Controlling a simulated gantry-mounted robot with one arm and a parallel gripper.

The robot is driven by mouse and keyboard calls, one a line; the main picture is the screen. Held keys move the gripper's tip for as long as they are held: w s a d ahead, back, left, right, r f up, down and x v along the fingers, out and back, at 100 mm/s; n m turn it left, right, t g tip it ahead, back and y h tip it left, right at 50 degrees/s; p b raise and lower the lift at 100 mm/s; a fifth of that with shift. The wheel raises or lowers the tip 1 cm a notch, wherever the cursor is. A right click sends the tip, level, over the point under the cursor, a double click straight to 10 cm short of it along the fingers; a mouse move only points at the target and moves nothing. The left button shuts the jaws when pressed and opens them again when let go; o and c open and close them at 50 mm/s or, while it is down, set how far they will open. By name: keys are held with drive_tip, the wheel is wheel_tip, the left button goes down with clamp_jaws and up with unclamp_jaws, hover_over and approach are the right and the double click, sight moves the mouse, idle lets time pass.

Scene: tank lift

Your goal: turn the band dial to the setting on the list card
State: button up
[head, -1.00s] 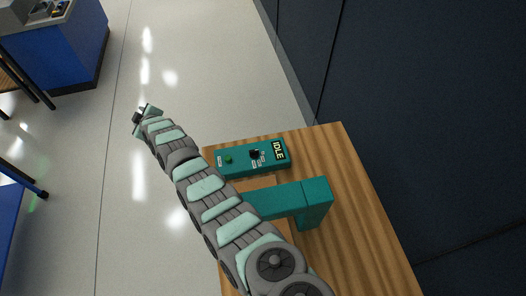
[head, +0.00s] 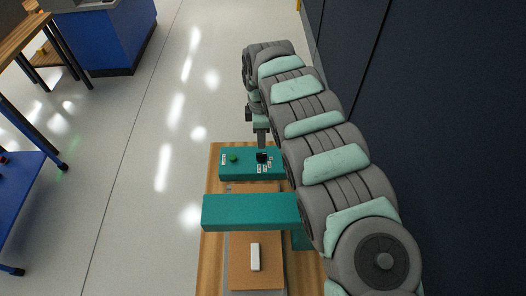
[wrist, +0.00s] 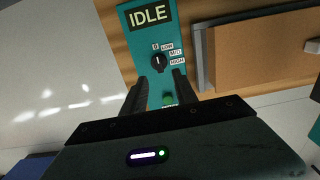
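The band dial (wrist: 158,63) is a round black knob on a teal control box (wrist: 143,33). A display (wrist: 149,16) reads IDLE. My gripper (wrist: 160,78) is open and empty, its two fingers apart just below the dial in the wrist view. In the head view my gripper (head: 262,142) hangs over the box, close to the dial (head: 262,157). I cannot tell whether it touches. I cannot make out a list card.
A green button (head: 234,158) sits on the box's left end. A teal beam (head: 250,211) spans beside the box, near a brown board (head: 240,275) with a white block (head: 255,257). The wooden table (head: 212,180) bears them. A dark wall stands right; open floor lies left.

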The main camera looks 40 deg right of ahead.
sight(261, 154)
wheel_tip(261, 154, down, 8)
drive_tip(key=shift+f, duration=0.15)
drive_tip(key=shift+w, duration=0.1)
clamp_jaws()
idle(0.5)
